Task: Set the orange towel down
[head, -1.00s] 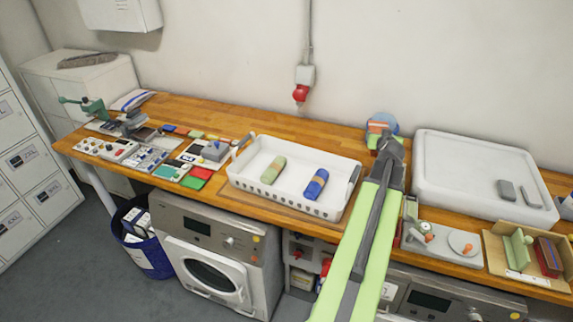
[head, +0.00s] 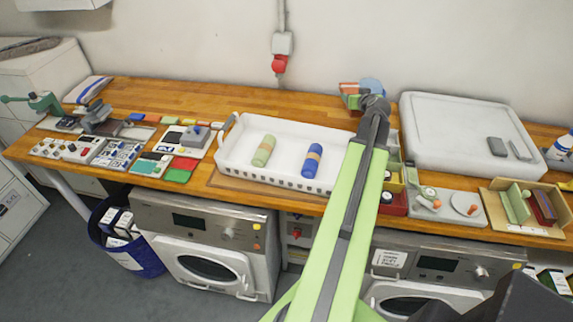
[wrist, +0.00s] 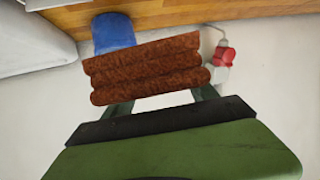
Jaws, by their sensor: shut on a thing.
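The orange towel looks reddish brown and ribbed, like several stacked rolls, in the wrist view (wrist: 145,68). My gripper (wrist: 160,98) is shut on it, with a finger showing at each side below it. In the head view the towel (head: 349,88) is a small orange patch beyond the dark end of my arm, partly hidden. My gripper (head: 366,98) is there at the back of the bench, right of the white basket. I cannot tell its exact height above the wood.
The white basket (head: 228,165) holds a green roll (head: 264,150) and a blue roll (head: 312,160). A blue item (wrist: 113,32) is close behind the towel. Bare wooden bench (head: 225,98) lies behind the basket.

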